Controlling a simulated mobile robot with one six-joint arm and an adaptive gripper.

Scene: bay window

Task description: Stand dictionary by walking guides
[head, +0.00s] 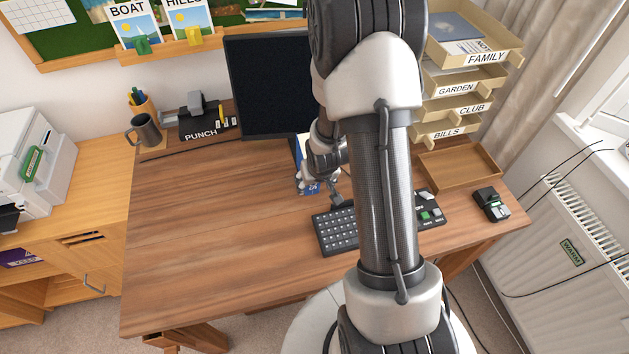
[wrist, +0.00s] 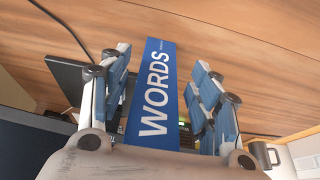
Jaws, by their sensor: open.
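The dictionary (wrist: 155,95) is a blue book with WORDS in white on its spine. In the wrist view its spine lies between the two fingers of my gripper (wrist: 158,70). The fingers are open, one on each side, with small gaps visible beside the book. My arm hides much of that area. I cannot make out any walking guides; they may be behind my arm.
A keyboard (head: 336,232) lies close to my gripper. The monitor (head: 268,85) stands behind. A hole punch (head: 205,122) and mug (head: 145,131) are at back left. Labelled trays (head: 470,105) and an empty shallow tray (head: 460,168) are at right. The desk's left half (head: 200,230) is clear.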

